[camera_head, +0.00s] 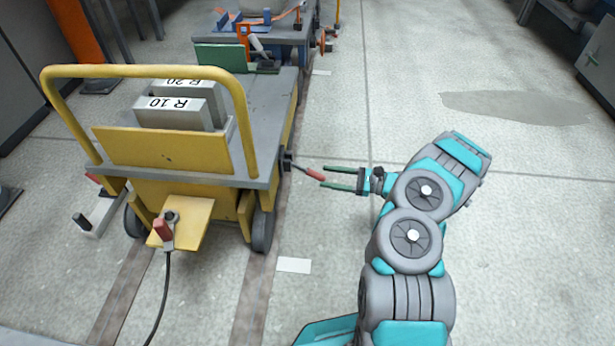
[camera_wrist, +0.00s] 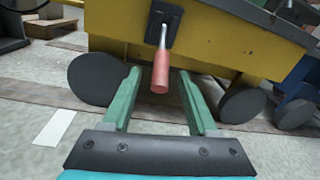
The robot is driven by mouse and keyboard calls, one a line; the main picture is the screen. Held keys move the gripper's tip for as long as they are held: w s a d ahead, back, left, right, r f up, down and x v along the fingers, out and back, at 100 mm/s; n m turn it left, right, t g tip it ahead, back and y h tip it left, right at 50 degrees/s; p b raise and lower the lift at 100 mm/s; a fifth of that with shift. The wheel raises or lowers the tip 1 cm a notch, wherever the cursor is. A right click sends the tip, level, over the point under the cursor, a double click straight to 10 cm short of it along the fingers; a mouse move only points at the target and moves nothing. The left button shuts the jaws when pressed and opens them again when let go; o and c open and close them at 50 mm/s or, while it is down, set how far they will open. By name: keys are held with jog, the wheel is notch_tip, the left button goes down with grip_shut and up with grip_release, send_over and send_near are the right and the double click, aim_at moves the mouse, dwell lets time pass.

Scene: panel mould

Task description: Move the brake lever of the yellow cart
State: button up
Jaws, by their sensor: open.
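The yellow cart (camera_head: 165,150) stands at the left of the head view, with a yellow push handle and a grey deck. Its brake lever (camera_head: 309,173) sticks out from the right side, a thin rod with a red grip on a dark plate. In the wrist view the lever (camera_wrist: 160,72) points toward the camera and its red grip appears between the fingers. My gripper (camera_head: 323,177) is open beside the cart's right side, its green fingertips close to the red grip. The wrist view shows both fingers (camera_wrist: 158,88) apart. I cannot tell whether either touches the grip.
Grey blocks marked R 10 and R 20 (camera_head: 180,105) sit on the cart. A black cable (camera_head: 163,290) runs from its front plate across the floor. A second cart (camera_head: 275,35) stands behind. The floor (camera_head: 430,60) to the right is clear.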

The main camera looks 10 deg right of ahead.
aim_at(308, 174)
jog(key=shift+d+f, duration=0.1)
jog(key=shift+f, duration=0.25)
jog(key=shift+w+a, duration=0.15)
jog(key=shift+a, duration=0.05)
jog(key=shift+b+x, duration=0.55)
jog(key=shift+x, duration=3)
grip_shut()
